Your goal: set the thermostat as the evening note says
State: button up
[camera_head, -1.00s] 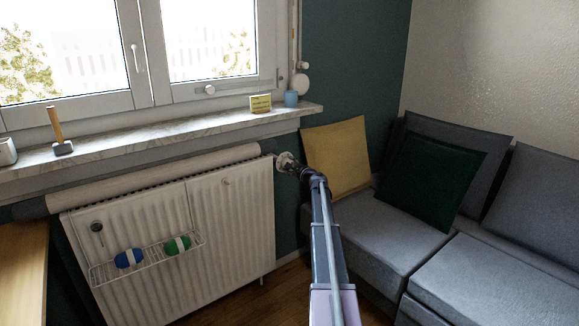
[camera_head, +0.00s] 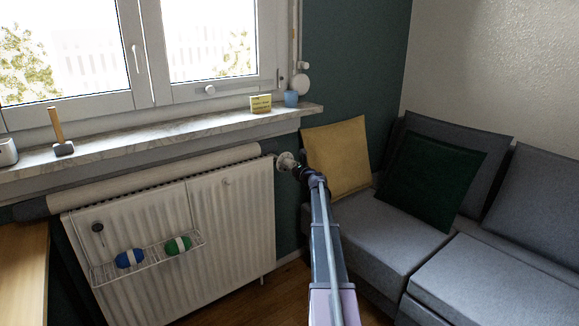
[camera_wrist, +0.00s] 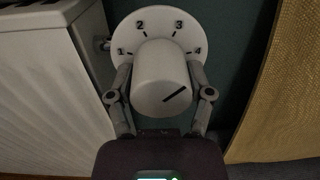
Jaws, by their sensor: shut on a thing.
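The white thermostat knob (camera_wrist: 160,75) fills the middle of the wrist view, in front of a round white dial plate (camera_wrist: 124,28) with the numbers 1 to 4. A black line on the knob's face slants up to the right, roughly toward the 4 side. My gripper (camera_wrist: 163,88) is shut on the knob, one finger on each side. In the head view the thermostat (camera_head: 285,160) is at the radiator's upper right corner, partly hidden by my gripper (camera_head: 296,168). A yellow note (camera_head: 261,103) stands on the windowsill; its writing is too small to read.
The white radiator (camera_head: 245,215) is just left of the thermostat, with a wire rack holding a blue and a green item. A yellow cushion (camera_head: 338,155) on the grey sofa (camera_head: 400,215) is close on the right. A blue cup (camera_head: 291,98) stands beside the note.

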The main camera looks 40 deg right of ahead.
jog(key=m, duration=0.6)
jog(key=shift+w+r, duration=0.1)
jog(key=shift+m, duration=0.3)
jog(key=o, duration=1.1)
jog(key=shift+o, duration=0.2)
jog(key=shift+s, duration=0.2)
jog(key=s, duration=1.1)
jog(key=shift+s+a, duration=0.25)
jog(key=shift+s, duration=0.15)
